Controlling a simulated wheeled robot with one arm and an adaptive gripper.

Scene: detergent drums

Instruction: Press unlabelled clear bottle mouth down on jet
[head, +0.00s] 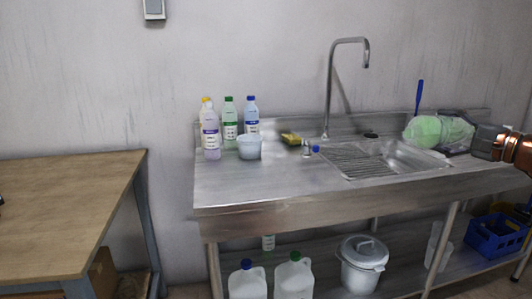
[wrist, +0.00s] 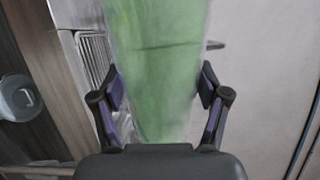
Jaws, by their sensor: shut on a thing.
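In the wrist view, my gripper (wrist: 162,88) is shut on a clear bottle (wrist: 160,60) with a green tint and no label visible. In the head view, the bottle (head: 425,130) is a pale green and clear shape above the right end of the sink, held by my gripper (head: 482,140). It appears tilted or lying sideways; its mouth cannot be made out. A dark round fitting (head: 371,135) sits behind the basin, and a small metal piece (head: 307,147) stands at the basin's left; I cannot tell which is the jet.
A sink basin (head: 385,167) with a ribbed floor and a tall tap (head: 330,85) is set in the steel counter (head: 260,190). Labelled bottles (head: 230,122), a white tub (head: 249,146) and a sponge (head: 290,138) stand left. The counter's left front is clear.

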